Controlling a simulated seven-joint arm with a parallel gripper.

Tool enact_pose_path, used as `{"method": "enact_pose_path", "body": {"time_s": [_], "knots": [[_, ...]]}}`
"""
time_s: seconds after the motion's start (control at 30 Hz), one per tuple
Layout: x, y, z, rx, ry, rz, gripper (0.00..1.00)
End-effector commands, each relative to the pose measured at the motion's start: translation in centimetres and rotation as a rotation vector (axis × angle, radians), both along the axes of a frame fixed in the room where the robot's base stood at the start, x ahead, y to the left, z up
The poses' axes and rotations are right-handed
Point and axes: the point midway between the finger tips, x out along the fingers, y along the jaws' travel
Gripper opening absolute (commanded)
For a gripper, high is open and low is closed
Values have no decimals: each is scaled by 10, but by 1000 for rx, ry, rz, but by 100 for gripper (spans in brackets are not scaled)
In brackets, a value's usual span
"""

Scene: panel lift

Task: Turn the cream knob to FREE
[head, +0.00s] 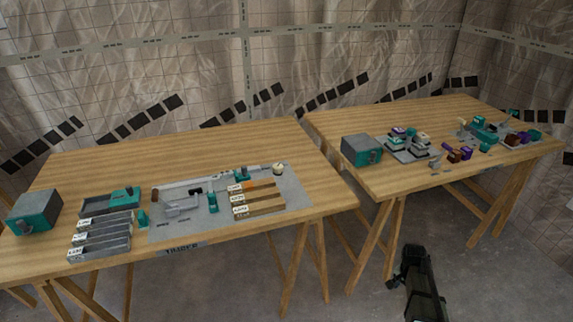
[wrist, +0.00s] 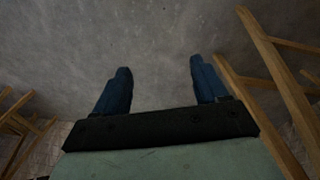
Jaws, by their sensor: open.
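A small round cream knob (head: 278,169) sits at the back right of a grey mat (head: 295,192) on the left table. Its pointer and any FREE marking are too small to read. My gripper (wrist: 160,75) is open and empty in the wrist view, its two blue fingers wide apart over bare grey floor. In the head view my dark arm shows at the lower right, in front of the right table and well apart from the knob. The knob is not in the wrist view.
The left table (head: 90,165) also holds a teal-and-grey box (head: 34,211), several labelled grey trays (head: 100,254) and labelled wooden strips (head: 258,206). The right table (head: 340,122) holds another box (head: 361,151) and many small parts. Wooden trestle legs flank the open floor.

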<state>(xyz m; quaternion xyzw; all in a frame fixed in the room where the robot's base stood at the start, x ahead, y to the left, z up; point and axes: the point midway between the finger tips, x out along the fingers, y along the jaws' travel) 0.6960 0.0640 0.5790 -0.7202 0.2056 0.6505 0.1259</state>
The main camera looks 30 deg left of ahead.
Motion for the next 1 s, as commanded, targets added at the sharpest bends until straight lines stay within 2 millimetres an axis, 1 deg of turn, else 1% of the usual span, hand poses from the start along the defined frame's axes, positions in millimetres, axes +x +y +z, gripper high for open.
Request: {"method": "enact_pose_path", "body": {"time_s": [0.03,0.1,0.27,0.3,0.37,0.4,0.47,0.5,0.57,0.6,0.67,0.7,0.77,0.8,0.87,0.9,0.97,1.0], "knots": [[23,7,15,0,-35,-16,73],[46,15,36,3,-80,-45,73],[97,35,89,15,-181,-108,73],[109,40,103,19,-206,-124,73],[127,47,125,27,-245,-148,73],[138,53,140,33,-269,-164,73],[154,61,163,43,-307,-188,73],[165,66,180,50,-332,-204,73],[179,74,203,63,-370,-227,73],[188,79,219,72,-393,-244,73],[201,87,243,86,-426,-266,73],[208,92,258,94,-447,-278,73],[219,100,280,107,-478,-298,73],[225,105,294,117,-494,-309,73],[235,117,316,131,-515,-322,73],[241,128,330,141,-525,-326,73],[251,151,350,156,-526,-325,73],[256,175,360,163,-510,-309,73]]}}
